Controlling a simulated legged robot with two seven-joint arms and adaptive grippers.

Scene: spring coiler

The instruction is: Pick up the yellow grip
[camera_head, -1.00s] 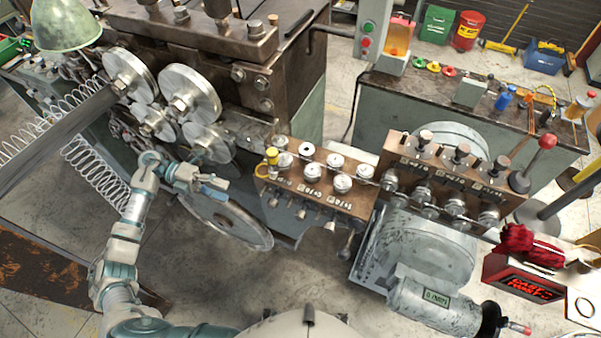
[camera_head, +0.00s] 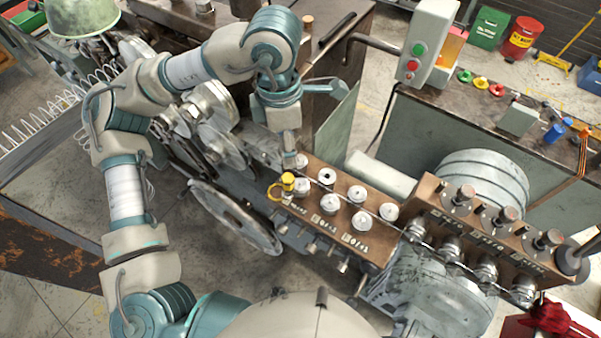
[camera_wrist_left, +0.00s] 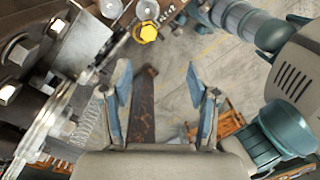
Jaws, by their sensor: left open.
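The yellow grip (camera_head: 287,182) is a small yellow knob with a yellow loop beside it, at the left end of the roller block on the machine. In the left wrist view the yellow grip (camera_wrist_left: 148,33) shows at the top, beyond my fingertips and a little left of centre. My left gripper (camera_wrist_left: 163,80) is open, its two blue fingers apart with nothing between them. In the head view my left gripper (camera_head: 290,152) hangs above and just behind the yellow grip, apart from it; its fingers are hard to make out there. My right gripper is not in view.
The roller block (camera_head: 335,232) carries several metal rollers close to the yellow grip. A large metal disc (camera_head: 237,218) and gear wheels stand left of it. A second brown block (camera_head: 487,235) with knobs is at the right. A grey control box (camera_head: 428,45) stands behind.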

